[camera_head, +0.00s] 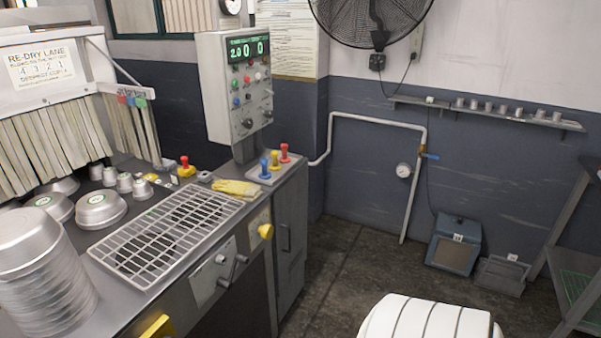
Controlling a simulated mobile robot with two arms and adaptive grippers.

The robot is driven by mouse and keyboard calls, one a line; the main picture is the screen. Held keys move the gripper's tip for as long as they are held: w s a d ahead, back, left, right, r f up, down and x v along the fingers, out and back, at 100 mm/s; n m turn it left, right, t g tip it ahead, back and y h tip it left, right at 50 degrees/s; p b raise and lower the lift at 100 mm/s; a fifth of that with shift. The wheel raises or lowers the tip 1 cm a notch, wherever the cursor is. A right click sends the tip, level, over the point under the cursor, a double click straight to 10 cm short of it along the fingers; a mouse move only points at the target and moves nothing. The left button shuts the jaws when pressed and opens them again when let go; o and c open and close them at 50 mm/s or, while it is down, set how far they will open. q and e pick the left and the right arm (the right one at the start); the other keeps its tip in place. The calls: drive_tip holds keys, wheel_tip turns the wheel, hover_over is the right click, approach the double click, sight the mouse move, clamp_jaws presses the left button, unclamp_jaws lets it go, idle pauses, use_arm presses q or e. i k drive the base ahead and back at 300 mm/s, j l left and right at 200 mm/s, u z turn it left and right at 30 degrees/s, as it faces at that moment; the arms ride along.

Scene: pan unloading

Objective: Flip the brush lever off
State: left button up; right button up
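Three short levers with coloured knobs stand in a row on a plate at the right end of the metal counter: a blue lever (265,168), a yellow lever (275,160) and a red lever (284,153). They look about upright. Another red-knobbed control (186,167) stands farther left on the counter, on a yellow base. I see no readable label, so I cannot tell which one is the brush lever or its setting. Neither of my grippers is in view.
A grey control box (238,90) with green digits stands behind the levers. Yellow gloves (236,188) lie in front of them. A metal grate (140,250), stacked pans (45,285) and hanging strips (40,150) fill the left. Dark floor (345,265) is open to the right.

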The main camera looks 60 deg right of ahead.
sight(227, 284)
drive_tip(key=l+z, duration=0.1)
drive_tip(key=z, duration=1.25)
